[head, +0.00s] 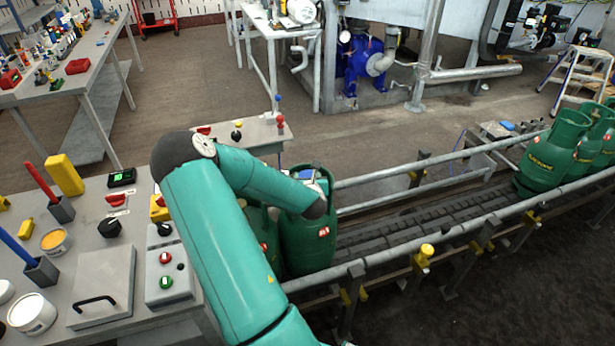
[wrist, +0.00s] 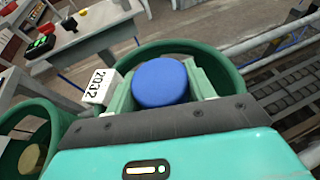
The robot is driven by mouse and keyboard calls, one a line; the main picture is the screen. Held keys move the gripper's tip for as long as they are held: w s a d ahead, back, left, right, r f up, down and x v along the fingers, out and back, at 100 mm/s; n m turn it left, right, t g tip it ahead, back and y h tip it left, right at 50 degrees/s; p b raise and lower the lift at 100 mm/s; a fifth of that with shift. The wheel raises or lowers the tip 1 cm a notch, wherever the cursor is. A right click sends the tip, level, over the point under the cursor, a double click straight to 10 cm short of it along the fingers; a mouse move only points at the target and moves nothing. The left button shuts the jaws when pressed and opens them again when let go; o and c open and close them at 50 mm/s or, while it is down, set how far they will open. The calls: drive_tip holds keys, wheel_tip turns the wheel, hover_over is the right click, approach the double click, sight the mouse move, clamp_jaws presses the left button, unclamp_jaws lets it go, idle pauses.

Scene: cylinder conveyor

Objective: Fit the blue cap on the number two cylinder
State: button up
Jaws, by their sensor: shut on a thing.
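The blue cap (wrist: 160,82) is round and sits between the fingers of my gripper (wrist: 162,86), which is shut on it. Behind and around it in the wrist view is the green collar of a gas cylinder (wrist: 212,58). The cap appears over or inside this collar; I cannot tell whether it touches the valve, which is hidden. In the head view the green cylinder (head: 308,245) stands upright on the conveyor under my wrist, with a small red and white label too small to read surely. My fingers are mostly hidden there.
A second cylinder (wrist: 58,122) stands close at left, with a yellowish cap (wrist: 32,158) inside its collar. Several more green cylinders (head: 545,155) stand at the far right of the conveyor (head: 400,228). Metal rails (head: 430,240) border it. A cluttered workbench (head: 100,260) is at left.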

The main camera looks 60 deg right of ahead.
idle(0.4)
drive_tip(key=o, duration=1.4)
drive_tip(key=v, duration=1.3)
drive_tip(key=shift+s+a+r, duration=0.1)
drive_tip(key=shift+s+a, duration=0.15)
drive_tip(key=shift+a, duration=0.05)
